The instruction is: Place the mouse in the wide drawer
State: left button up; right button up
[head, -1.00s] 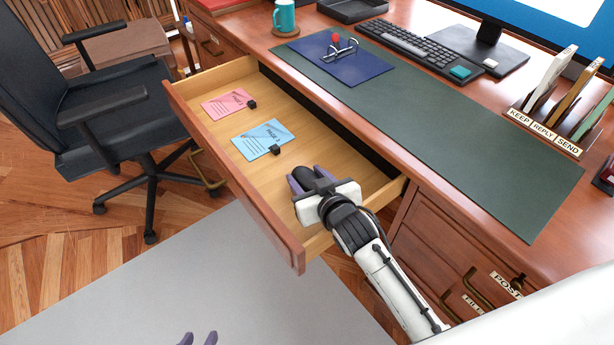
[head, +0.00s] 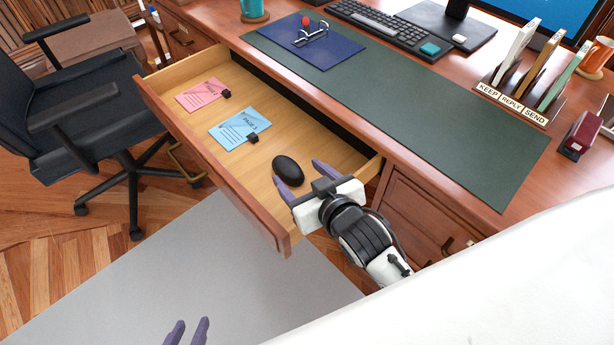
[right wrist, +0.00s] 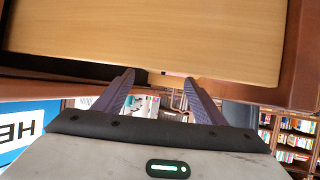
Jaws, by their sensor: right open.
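The black mouse (head: 289,171) lies in the open wide drawer (head: 262,188), towards its right end.
A pink page (head: 202,95) and a blue page (head: 238,128) with black clips lie in the drawer. The desk top holds a green mat (head: 440,130), a blue binder (head: 318,45), a keyboard (head: 378,28) and a letter sorter (head: 525,85). A black chair (head: 90,120) stands left.

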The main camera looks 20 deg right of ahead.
jog(key=shift+v, duration=1.75)
